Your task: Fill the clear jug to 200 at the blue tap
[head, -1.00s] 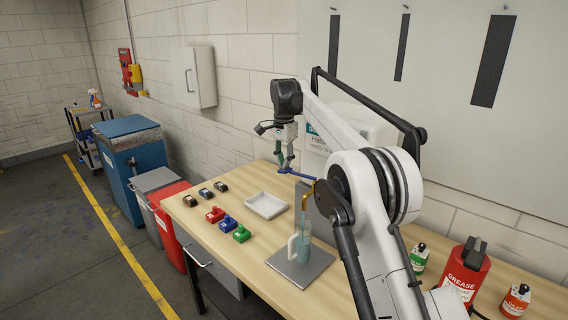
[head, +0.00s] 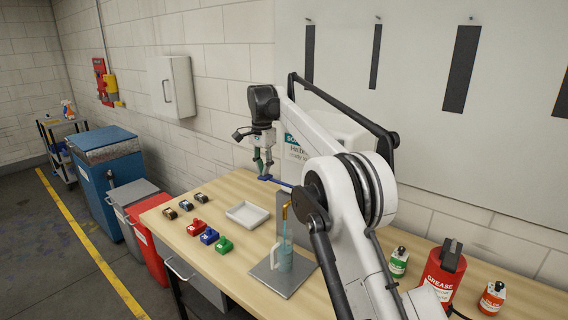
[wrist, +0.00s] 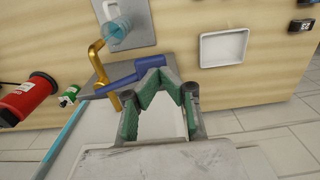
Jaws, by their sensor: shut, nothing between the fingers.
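The clear jug (head: 284,262) stands upright on a grey plate (head: 275,279) below the brass spout (head: 285,211). A thin pale-blue stream runs from the spout into the jug, and pale-blue liquid shows inside. The jug's marks are too small to read. The jug (wrist: 118,28) and the brass spout (wrist: 98,52) also show in the wrist view. The tap's blue lever (wrist: 135,72) reaches out beside my fingertips. My gripper (head: 264,177) is shut and empty at the lever's free end (head: 279,182); whether it touches the lever is unclear.
A white tray (head: 247,214) lies on the wooden bench behind the jug. Red, blue (head: 209,236) and green blocks and several dark items lie left of it. A red grease canister (head: 442,272) and small bottles stand at the right. My arm hides part of the bench.

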